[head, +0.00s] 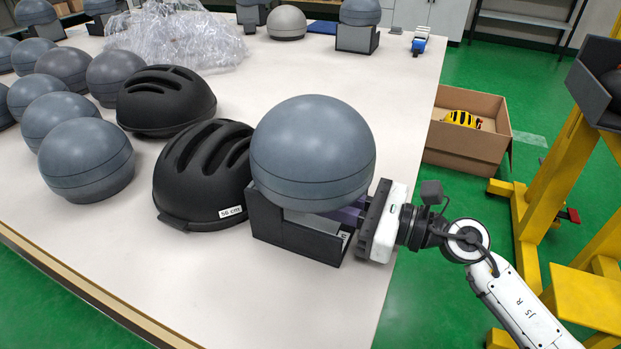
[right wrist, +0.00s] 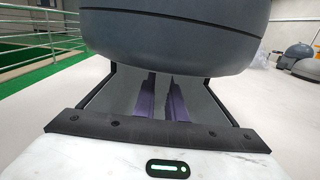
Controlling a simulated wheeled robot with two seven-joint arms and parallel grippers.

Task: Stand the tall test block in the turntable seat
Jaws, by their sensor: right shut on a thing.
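A large grey rounded block (head: 312,150), which I take for the tall test block, sits upright over a dark cradle (head: 290,232) near the table's right edge; the cradle may be the turntable seat, but no turntable shows. My right gripper (head: 347,213) reaches in from the right, its purple fingers under the block. In the right wrist view, the block's underside (right wrist: 185,40) hangs over the nearly closed fingers (right wrist: 163,100) between the dark cradle walls. The gripper is shut, but the exact grasp is hidden. I cannot tell whether the block touches the cradle. My left gripper is out of view.
A black helmet (head: 203,175) stands close left of the cradle, another (head: 165,100) behind it. Several grey domes (head: 85,160) fill the table's left. Clear plastic wrap (head: 180,40) lies at the back. A cardboard box (head: 470,145) and a yellow frame (head: 548,190) stand right of the table.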

